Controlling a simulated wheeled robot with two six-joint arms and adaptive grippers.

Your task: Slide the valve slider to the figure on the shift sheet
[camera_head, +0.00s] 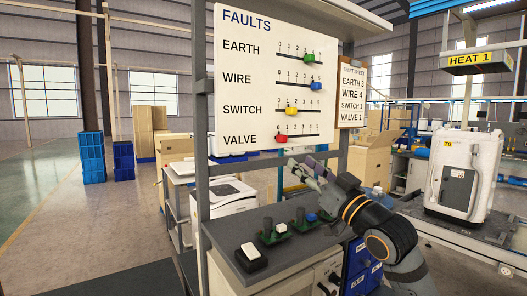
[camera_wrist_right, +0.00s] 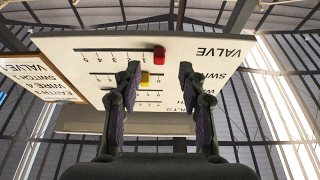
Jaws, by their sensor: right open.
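The white FAULTS board (camera_head: 235,75) carries several labelled sliders. The red valve slider (camera_head: 282,139) is at the low left end of the bottom scale, around 0. It also shows in the right wrist view (camera_wrist_right: 159,53), where the board appears upside down. The shift sheet (camera_head: 352,97) right of the board reads EARTH 3, WIRE 4, SWITCH 1, VALVE 1. My right gripper (camera_head: 302,162) is open, below and right of the red slider. In the right wrist view the slider appears between and beyond the fingertips (camera_wrist_right: 159,68), apart from them. My left gripper is not in view.
The yellow switch slider (camera_head: 291,111), blue wire slider (camera_head: 316,86) and green earth slider (camera_head: 309,58) sit above the valve row. A grey bench top (camera_head: 225,232) below holds a white rocker switch (camera_head: 250,254) and small green-based controls. A grey post (camera_head: 203,120) stands left of the board.

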